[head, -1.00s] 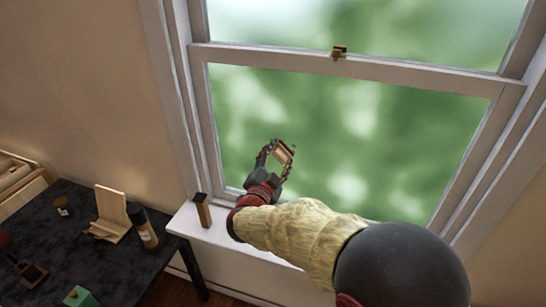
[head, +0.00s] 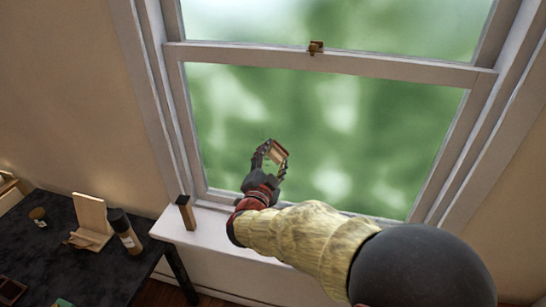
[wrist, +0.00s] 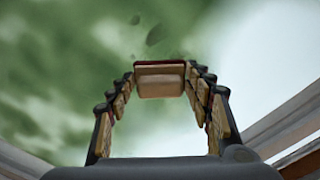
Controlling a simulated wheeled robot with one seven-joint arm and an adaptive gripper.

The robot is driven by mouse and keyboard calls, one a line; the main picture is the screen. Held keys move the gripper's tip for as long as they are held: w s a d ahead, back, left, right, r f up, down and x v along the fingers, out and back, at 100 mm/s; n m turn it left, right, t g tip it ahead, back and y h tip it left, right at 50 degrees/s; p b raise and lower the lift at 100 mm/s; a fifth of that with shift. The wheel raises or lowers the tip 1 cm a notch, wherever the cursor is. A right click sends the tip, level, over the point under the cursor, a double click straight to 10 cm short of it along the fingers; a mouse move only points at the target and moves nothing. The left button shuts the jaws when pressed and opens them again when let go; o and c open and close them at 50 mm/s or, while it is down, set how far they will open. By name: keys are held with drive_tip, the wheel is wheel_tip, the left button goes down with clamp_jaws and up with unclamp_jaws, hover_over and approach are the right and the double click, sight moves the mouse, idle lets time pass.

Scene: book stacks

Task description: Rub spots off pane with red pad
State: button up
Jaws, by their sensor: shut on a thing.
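The pane (head: 370,130) is the lower glass of a white sash window, with blurred green beyond. My gripper (head: 272,154) is in front of its lower left part, shut on the red pad (head: 279,151), a small block with a tan body and a dark red edge. In the wrist view the pad (wrist: 160,80) sits between the fingertips, tan side towards me; its far face is hidden. A few dark grey-green spots (wrist: 154,36) show on the glass just beyond the pad. I cannot tell whether the pad touches the pane. No spots are clear in the head view.
On the white sill (head: 208,226) stands a tan block with a dark top (head: 186,213). A dark table (head: 60,240) at lower left holds a wooden stand (head: 91,215) and a bottle (head: 125,232). A brass latch (head: 316,47) is on the middle rail.

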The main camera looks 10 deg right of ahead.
drive_tip(key=shift+v, duration=2.95)
drive_tip(key=v, duration=0.3)
drive_tip(key=shift+r+p, duration=0.1)
drive_tip(key=shift+p, duration=0.25)
